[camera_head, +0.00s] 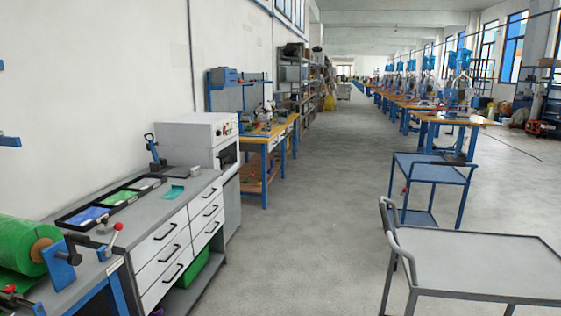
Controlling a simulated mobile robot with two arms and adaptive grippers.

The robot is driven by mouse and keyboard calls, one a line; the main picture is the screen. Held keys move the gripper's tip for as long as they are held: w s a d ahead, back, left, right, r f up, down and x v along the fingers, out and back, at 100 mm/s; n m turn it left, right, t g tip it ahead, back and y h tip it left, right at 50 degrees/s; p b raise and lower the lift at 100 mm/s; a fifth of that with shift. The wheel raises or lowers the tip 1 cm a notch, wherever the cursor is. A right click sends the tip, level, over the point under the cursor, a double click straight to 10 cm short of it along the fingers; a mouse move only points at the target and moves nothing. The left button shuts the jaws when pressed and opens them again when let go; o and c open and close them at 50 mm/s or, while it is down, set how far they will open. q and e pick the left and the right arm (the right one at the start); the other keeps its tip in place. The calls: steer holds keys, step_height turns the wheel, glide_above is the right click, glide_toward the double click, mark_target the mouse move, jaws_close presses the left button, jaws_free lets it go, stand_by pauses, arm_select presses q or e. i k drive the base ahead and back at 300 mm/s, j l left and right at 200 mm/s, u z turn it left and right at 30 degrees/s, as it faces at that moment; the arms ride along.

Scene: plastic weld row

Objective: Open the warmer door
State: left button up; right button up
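The warmer (188,134) appears to be the white oven-like box standing along the left wall, just past the drawer bench. Its front faces right, toward the aisle, and is seen at a steep angle. Knobs and a red mark show on its upper front panel. Below them is the warmer door (228,156) with a dark window; it looks shut, though the angle makes this hard to judge. Neither of my grippers is in view.
A grey bench with white drawers (165,240) stands before the warmer, carrying trays and a clamp. A green roll (22,245) is at lower left. A grey cart (480,262) and a blue cart (432,170) stand right. The concrete aisle (300,200) between is clear.

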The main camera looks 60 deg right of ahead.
mark_target(214, 153)
steer(key=z, duration=1.6)
steer(key=i, duration=0.9)
steer(key=i+j+z, duration=0.15)
steer(key=i, duration=0.7)
steer(key=i+j, duration=0.1)
steer(key=i, duration=0.8)
steer(key=z, duration=0.05)
